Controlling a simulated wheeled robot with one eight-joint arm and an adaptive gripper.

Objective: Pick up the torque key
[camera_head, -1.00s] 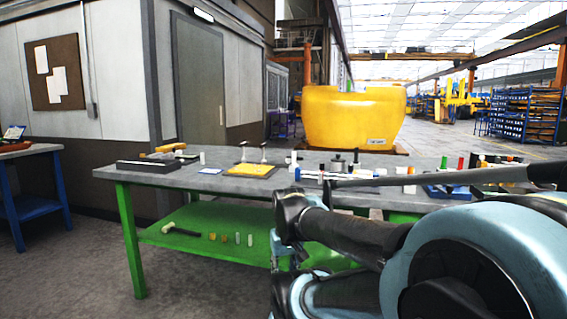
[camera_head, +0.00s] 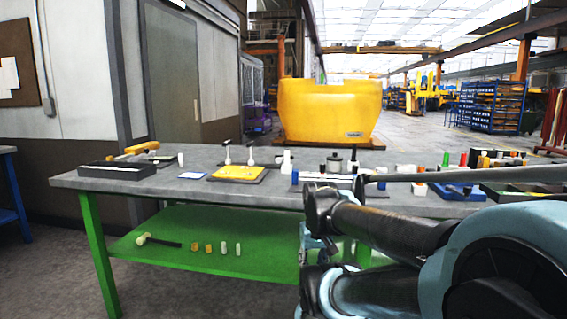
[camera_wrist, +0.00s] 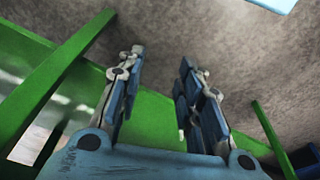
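I cannot tell for certain which thing is the torque key. My arm hides part of the bench's right side in the head view.
Small bottles and blocks crowd the bench's middle and right, beside a blue tray (camera_head: 452,190). The green lower shelf (camera_head: 215,258) holds a mallet (camera_head: 145,239) and several small cylinders. A large yellow casting (camera_head: 330,110) stands behind. Floor is clear at front left.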

